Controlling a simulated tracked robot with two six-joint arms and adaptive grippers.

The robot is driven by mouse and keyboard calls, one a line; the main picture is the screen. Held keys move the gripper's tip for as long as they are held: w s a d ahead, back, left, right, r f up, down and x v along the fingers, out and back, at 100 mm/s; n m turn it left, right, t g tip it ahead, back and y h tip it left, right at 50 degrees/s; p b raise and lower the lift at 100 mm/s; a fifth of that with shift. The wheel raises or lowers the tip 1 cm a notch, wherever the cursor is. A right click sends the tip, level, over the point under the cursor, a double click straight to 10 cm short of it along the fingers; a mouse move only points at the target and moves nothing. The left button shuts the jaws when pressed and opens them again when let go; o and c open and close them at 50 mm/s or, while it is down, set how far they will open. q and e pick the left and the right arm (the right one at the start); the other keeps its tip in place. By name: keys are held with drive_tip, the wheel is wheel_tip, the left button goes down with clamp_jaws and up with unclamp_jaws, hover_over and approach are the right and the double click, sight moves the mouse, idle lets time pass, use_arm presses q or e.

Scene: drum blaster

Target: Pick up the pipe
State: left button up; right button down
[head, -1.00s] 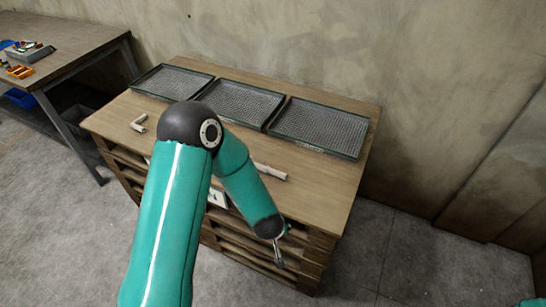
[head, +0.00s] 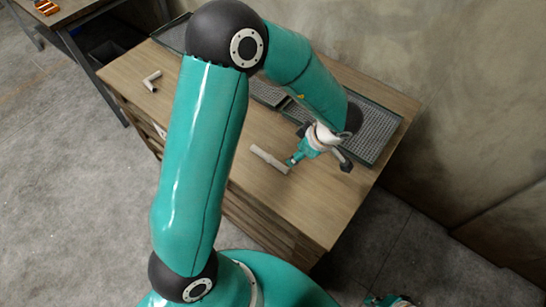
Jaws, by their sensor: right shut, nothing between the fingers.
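A pale straight pipe (head: 268,157) lies on the wooden workbench (head: 312,212), in the middle of its top. My right gripper (head: 293,161) is above the bench at the pipe's right end. It is shut and empty, with its tip close to that end. I cannot tell whether the tip touches the pipe. My left gripper is not clearly seen.
A pale elbow piece (head: 151,81) lies at the bench's left side. Mesh trays (head: 378,130) line the back, partly hidden by my arm. Another table (head: 82,10) stands at the upper left. The front right of the bench top is clear.

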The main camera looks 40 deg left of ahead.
use_arm(q)
drive_tip(key=b, duration=0.1)
hover_over(282, 165)
drive_tip(key=d, duration=0.2)
wheel_tip(282, 165, down, 7)
drive_tip(key=shift+s+f, duration=0.1)
drive_tip(key=shift+f, duration=0.05)
drive_tip(key=shift+x, duration=2.6)
drive_tip(key=shift+d, duration=0.1)
clamp_jaws()
